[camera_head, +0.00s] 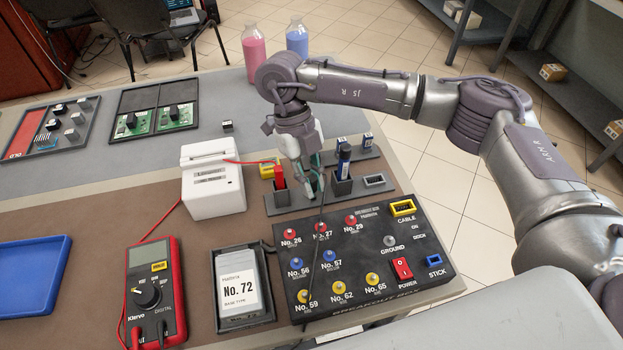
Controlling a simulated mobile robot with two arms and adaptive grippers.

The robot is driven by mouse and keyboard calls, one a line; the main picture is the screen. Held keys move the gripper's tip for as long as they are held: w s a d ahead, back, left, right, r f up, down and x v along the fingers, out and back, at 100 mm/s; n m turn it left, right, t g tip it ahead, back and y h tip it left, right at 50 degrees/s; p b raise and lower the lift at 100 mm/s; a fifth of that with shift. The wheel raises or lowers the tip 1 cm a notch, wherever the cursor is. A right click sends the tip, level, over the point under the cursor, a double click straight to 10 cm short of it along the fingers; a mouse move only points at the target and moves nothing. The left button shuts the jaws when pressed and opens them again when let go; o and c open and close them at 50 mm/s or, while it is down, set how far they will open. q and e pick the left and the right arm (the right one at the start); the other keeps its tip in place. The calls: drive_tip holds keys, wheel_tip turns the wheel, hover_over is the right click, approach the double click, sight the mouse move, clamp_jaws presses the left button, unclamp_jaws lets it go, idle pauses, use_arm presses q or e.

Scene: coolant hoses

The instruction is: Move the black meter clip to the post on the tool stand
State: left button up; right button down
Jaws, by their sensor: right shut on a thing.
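My right gripper (313,188) is low over the grey tool stand (372,193), behind the breakout box. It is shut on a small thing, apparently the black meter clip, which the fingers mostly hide. A thin black lead (318,240) runs from the fingers down across the breakout box. The red clip (279,177) stands upright on the stand just left of the gripper, with a red lead. A dark blue pen (344,160) stands in a holder to the right. I cannot tell whether the held thing touches a post. The red multimeter (155,292) lies front left. My left gripper is out of view.
The breakout box (375,265) with coloured sockets lies in front of the stand. A white printer (212,180) stands to the left, and a No. 72 packet tray (243,290) lies before it. A blue tray (33,272) is far left. Pink (255,53) and blue (297,37) bottles stand behind.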

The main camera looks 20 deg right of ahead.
drive_tip(key=shift+f, duration=0.15)
idle(0.4)
drive_tip(key=c, duration=0.7)
unclamp_jaws()
drive_tip(key=shift+s+d+r+p+v, duration=0.15)
drive_tip(key=shift+p+v, duration=0.55)
drive_tip(key=shift+v, duration=0.8)
drive_tip(key=shift+s+p+v, duration=0.25)
drive_tip(key=shift+p+v, duration=0.5)
drive_tip(key=shift+v, duration=0.7)
drive_tip(key=shift+s+d+r+p+v, duration=0.15)
drive_tip(key=shift+p+v, duration=0.55)
drive_tip(key=shift+v, duration=0.8)
drive_tip(key=shift+a, duration=0.1)
